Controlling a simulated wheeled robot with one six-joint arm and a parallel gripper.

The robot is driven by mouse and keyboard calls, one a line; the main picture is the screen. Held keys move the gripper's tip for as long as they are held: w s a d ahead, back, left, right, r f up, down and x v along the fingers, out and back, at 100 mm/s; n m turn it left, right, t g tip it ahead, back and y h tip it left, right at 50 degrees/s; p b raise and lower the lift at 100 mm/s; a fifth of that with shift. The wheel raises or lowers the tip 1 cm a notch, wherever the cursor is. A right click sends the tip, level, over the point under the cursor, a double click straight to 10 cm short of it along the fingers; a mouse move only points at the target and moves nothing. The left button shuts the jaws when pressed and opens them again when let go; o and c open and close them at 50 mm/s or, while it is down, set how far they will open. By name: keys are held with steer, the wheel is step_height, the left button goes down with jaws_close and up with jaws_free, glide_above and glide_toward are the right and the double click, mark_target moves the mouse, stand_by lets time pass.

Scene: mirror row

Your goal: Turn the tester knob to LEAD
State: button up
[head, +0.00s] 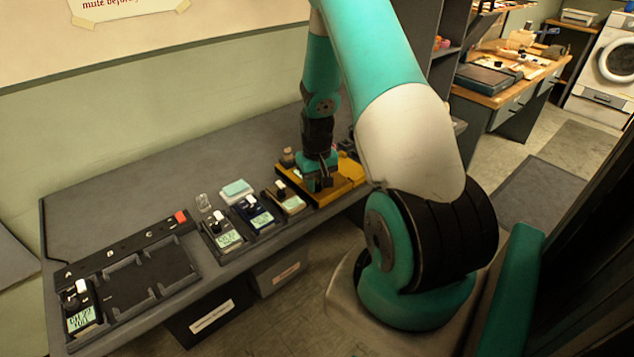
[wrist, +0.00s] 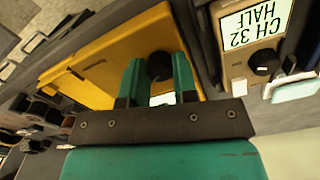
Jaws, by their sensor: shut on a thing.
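The tester (head: 344,184) looks to be the yellow box at the far right end of the row on the grey bench. It fills the upper left of the wrist view (wrist: 110,62). My gripper (head: 321,183) points down onto it. In the wrist view the two teal fingers (wrist: 159,72) are shut on a round black knob (wrist: 158,64), one on each side. A small pale patch, perhaps a display, shows just below the knob, partly covered by my gripper. I cannot read the knob's pointer or any LEAD mark.
A beige unit (wrist: 262,62) reading "CH 32 HALF" stands close beside the tester. Several similar packs (head: 228,233) line the bench to the left. A black charging tray (head: 150,275) with one pack in it lies at the far left.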

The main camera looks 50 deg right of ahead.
mark_target(317, 184)
steer(key=m, duration=0.5)
steer(key=shift+m, duration=0.4)
stand_by(0.3)
steer(key=o, duration=0.9)
steer(key=shift+r, duration=0.1)
step_height(317, 184, up, 17)
steer(key=shift+r+b, duration=0.15)
steer(key=shift+b, duration=0.4)
